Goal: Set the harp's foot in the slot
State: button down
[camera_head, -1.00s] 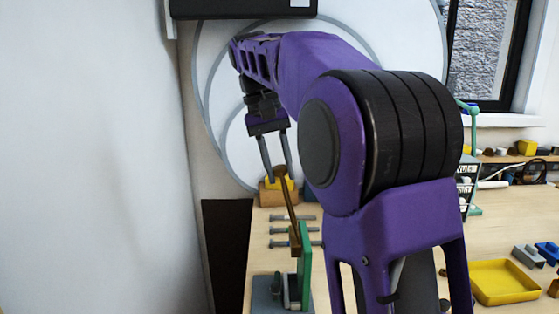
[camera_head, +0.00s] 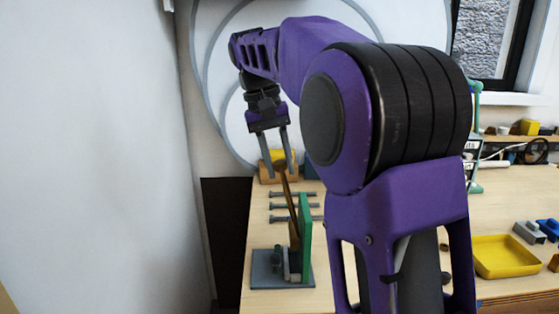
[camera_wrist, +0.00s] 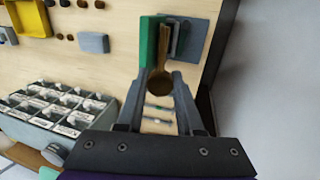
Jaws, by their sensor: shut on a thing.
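The brown harp (camera_head: 288,200) is a long slim piece with a rounded top, held tilted by my gripper (camera_head: 279,166). My gripper's two fingers are shut on its rounded top, which also shows in the wrist view (camera_wrist: 159,82). The harp's lower end is beside the green upright plate (camera_head: 305,235) on the grey base (camera_head: 300,284). Small grey parts (camera_head: 292,265) stand on this base by the plate. The slot itself cannot be made out, and I cannot tell whether the foot is in it.
Several grey rods (camera_head: 290,206) lie behind the base. A yellow tray (camera_head: 505,257) is at the right. A compartmented bin (camera_wrist: 60,108) shows at the left of the wrist view. The wall is close on the left of the bench.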

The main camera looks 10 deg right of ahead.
jog(key=shift+a+b+x, duration=0.2)
jog(key=shift+b+x, duration=0.35)
jog(key=shift+x, duration=0.45)
jog(key=shift+a+b+x, duration=0.25)
jog(key=shift+b+x, duration=0.3)
jog(key=shift+x, duration=0.45)
jog(key=shift+f, duration=0.15)
jog(key=shift+p, duration=0.75)
jog(key=shift+p, duration=0.45)
jog(key=shift+f, duration=0.4)
